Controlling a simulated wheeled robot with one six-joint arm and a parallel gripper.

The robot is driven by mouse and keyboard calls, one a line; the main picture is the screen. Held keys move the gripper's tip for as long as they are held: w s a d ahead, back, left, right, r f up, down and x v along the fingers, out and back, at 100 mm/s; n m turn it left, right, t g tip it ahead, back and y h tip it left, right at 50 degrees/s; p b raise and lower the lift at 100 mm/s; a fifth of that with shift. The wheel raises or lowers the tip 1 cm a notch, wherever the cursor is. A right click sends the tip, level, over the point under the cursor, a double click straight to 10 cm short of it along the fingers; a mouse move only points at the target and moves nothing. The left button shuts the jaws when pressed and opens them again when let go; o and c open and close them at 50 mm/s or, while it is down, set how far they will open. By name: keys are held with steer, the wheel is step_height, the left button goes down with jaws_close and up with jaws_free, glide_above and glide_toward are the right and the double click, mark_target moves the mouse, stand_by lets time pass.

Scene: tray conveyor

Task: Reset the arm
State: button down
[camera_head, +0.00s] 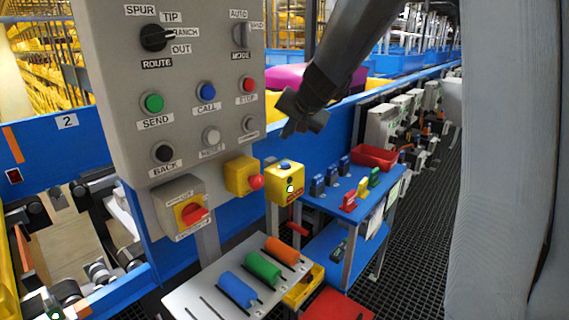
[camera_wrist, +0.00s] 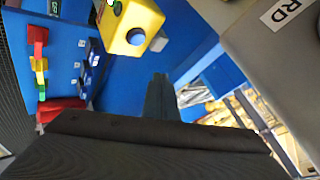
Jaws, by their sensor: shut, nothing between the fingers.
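My gripper (camera_head: 290,129) hangs in the air at the right edge of the grey control panel (camera_head: 109,77) in the head view, tilted down and to the left. Its fingers are shut and hold nothing. In the wrist view the shut fingers (camera_wrist: 161,85) point away over a blue surface. The yellow box with a blue button (camera_head: 285,183) is below my gripper in the head view. It also shows in the wrist view (camera_wrist: 128,22), at the top. My arm reaches down from the top of the head view.
A blue table (camera_head: 343,209) right of the panel holds colored blocks and a red bin (camera_head: 376,156). A yellow box with a red button (camera_head: 239,174) sits under the panel. A pale rack (camera_head: 205,293) holds blue, green and orange cylinders. Grated floor (camera_head: 420,222) lies open at right.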

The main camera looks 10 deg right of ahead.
steer(key=s+f+n+g, duration=0.2)
steer(key=s+f, duration=0.4)
steer(key=s, duration=0.5)
steer(key=s+f+n+g+h, duration=0.1)
steer(key=s+f, duration=0.4)
steer(key=s, duration=0.7)
steer(key=s+f+n+g+h, duration=0.1)
steer(key=s+f+n+g, duration=0.2)
steer(key=s, duration=0.8)
step_height(320, 180, down, 4)
steer(key=g, duration=0.2)
steer(key=shift+s+a+r+n+g, duration=0.15)
steer(key=shift+a+n+g, duration=0.15)
